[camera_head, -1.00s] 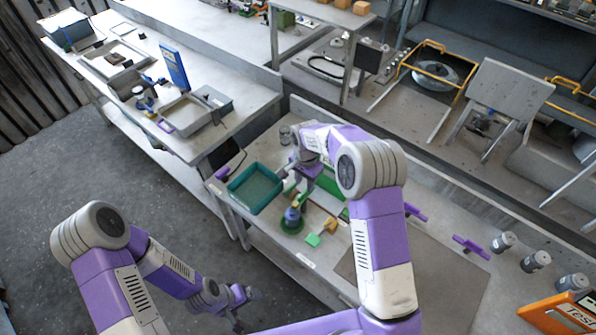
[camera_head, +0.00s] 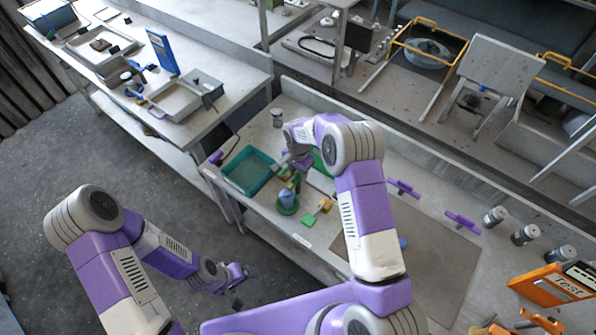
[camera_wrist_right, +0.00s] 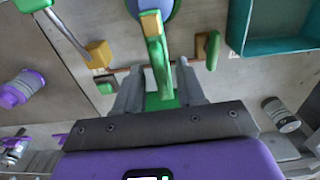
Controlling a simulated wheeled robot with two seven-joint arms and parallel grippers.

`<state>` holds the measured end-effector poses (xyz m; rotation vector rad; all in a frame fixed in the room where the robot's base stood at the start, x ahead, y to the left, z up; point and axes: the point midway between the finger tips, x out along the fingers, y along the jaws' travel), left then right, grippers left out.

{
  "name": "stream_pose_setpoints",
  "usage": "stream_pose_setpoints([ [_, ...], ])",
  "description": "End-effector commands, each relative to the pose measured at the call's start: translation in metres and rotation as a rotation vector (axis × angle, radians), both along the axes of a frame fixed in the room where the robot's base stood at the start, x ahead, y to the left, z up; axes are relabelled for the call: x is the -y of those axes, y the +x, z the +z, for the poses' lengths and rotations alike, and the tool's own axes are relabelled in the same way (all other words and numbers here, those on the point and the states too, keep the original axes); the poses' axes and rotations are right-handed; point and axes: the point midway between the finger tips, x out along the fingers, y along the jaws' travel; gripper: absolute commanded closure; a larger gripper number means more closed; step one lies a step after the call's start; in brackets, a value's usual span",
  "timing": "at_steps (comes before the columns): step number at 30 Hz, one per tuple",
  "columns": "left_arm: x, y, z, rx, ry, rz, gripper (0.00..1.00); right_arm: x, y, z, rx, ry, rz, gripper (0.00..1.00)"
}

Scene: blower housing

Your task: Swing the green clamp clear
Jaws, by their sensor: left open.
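The green clamp (camera_wrist_right: 159,60) is a long green bar with a yellow-tan end, seen in the right wrist view. It lies over a round blue part on a green base (camera_wrist_right: 150,4), which also shows in the head view (camera_head: 287,208). My right gripper (camera_wrist_right: 159,70) is open. Its two fingers stand on either side of the bar, with a visible gap on each side. In the head view my right gripper (camera_head: 295,178) is small and partly hidden by its wrist. My left gripper (camera_head: 238,284) is open and empty, low over the floor beside the bench.
A teal tray (camera_head: 249,171) stands left of the clamp and is close in the wrist view (camera_wrist_right: 262,47). A green square piece (camera_head: 309,220) and a yellow block (camera_head: 325,204) lie right of it. Purple handles (camera_head: 403,188) and grey cylinders (camera_head: 526,234) lie further right.

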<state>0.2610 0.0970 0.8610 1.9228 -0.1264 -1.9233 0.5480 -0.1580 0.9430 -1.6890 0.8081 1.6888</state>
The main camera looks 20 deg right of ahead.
Motion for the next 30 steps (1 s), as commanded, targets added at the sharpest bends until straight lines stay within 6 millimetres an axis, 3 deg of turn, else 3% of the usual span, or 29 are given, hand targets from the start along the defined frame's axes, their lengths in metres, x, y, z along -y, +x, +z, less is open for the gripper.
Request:
stream_pose_setpoints([
  [1,0.0,0.0,0.0,0.0,0.0,0.0,0.1,0.0,0.0,0.0,0.0,0.0,0.0,0.68],
  [7,0.0,0.0,0.0,0.0,0.0,0.0,0.1,0.0,0.0,0.0,0.0,0.0,0.0,0.99],
  [20,0.0,0.0,-0.004,0.0,0.0,0.0,0.1,0.0,0.0,0.0,-0.001,0.001,0.042,1.0],
  [30,0.0,0.0,-0.021,0.0,0.0,0.0,0.1,0.0,0.0,-0.002,0.002,0.001,0.27,1.0],
])
